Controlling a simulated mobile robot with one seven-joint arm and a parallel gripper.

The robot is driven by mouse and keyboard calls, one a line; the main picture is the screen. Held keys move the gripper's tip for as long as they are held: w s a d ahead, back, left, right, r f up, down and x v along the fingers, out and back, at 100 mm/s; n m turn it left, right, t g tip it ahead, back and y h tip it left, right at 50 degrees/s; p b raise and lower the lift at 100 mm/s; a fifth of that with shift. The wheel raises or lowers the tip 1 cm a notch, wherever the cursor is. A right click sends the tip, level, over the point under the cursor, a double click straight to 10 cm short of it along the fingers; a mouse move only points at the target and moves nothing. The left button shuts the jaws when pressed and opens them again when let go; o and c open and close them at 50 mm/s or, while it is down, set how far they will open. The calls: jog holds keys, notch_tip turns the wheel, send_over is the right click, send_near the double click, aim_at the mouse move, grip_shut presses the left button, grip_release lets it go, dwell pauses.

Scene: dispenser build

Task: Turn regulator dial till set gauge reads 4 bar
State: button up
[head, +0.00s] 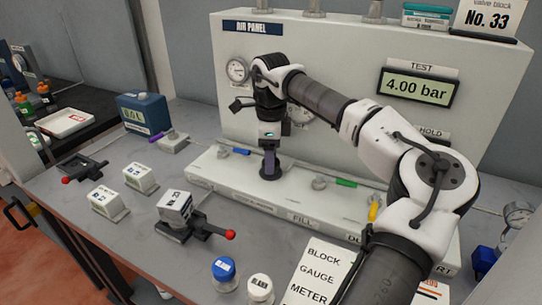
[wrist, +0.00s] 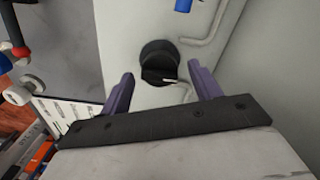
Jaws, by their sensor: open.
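The black regulator dial (wrist: 158,58) sits on the pale panel base in the wrist view, with a white pointer mark near its lower edge. My gripper (wrist: 161,76) is open, with one purple finger on each side of the dial's near part, and neither visibly touches it. In the head view my gripper (head: 270,163) points down at the dial, which it mostly hides. A round gauge (head: 237,70) shows left of my arm, its reading too small to tell. I cannot tell which is the set gauge.
The TEST display (head: 417,87) reads 4.00 bar. Coloured valve levers line the panel's base (head: 215,182), including a green one (head: 346,183). A block with a red-knobbed clamp (head: 190,217), capped jars (head: 224,270) and a sign (head: 318,275) stand in front.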

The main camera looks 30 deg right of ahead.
notch_tip(320, 180, up, 13)
jog(key=b, duration=0.1)
jog(key=shift+r, duration=0.2)
dwell(0.5)
